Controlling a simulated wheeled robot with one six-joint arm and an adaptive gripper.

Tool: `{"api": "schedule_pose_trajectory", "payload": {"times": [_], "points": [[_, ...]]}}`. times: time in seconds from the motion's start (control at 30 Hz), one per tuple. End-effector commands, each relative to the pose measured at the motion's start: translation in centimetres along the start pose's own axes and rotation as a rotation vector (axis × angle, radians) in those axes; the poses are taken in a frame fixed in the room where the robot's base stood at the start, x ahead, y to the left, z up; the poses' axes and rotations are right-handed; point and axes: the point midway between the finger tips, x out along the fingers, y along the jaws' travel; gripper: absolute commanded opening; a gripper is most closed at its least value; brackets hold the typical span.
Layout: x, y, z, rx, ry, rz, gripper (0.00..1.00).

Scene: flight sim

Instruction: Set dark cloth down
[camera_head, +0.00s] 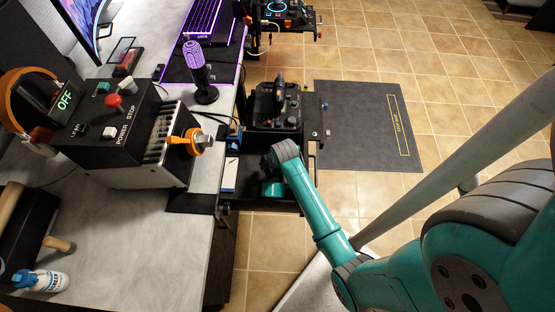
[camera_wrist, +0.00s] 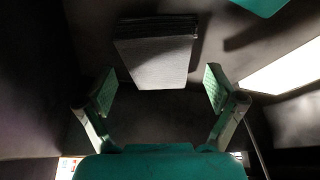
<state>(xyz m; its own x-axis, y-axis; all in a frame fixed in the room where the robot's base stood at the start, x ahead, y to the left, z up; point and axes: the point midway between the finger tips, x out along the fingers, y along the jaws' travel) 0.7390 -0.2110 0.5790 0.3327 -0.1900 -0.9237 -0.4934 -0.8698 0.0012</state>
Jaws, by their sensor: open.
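A dark grey folded cloth (camera_wrist: 158,60) lies flat on a dark surface in the wrist view, just beyond my fingertips. My gripper (camera_wrist: 159,90) is open, with its two fingers spread wider than the cloth and nothing between them. The cloth looks apart from both fingers. In the head view, my gripper (camera_head: 273,188) is low in a dark open tray (camera_head: 262,207) beside the desk, partly covered by my wrist. I cannot make out the cloth in the head view.
A black control box (camera_head: 125,130) with a red button and an orange-handled lever stands on the grey desk (camera_head: 150,235) at left. A joystick unit (camera_head: 276,108) sits just beyond the tray. A dark floor mat (camera_head: 355,125) lies to the right on open tiles.

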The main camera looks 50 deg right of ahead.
Motion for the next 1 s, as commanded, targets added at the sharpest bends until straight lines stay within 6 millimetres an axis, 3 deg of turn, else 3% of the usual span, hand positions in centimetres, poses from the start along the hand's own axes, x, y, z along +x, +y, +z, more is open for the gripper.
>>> {"api": "schedule_pose_trajectory", "payload": {"times": [0.3, 0.5, 0.7, 1.0], "points": [[-6.3, 0.0, 0.0, 0.0, 0.004, 0.0, 0.93], [-9.3, 0.0, 0.0, 0.0, 0.002, 0.0, 0.93], [-10.6, 0.0, 0.0, 0.0, 0.001, 0.0, 0.93], [-10.7, 0.0, 0.0, 0.0, 0.001, 0.0, 0.93]]}}
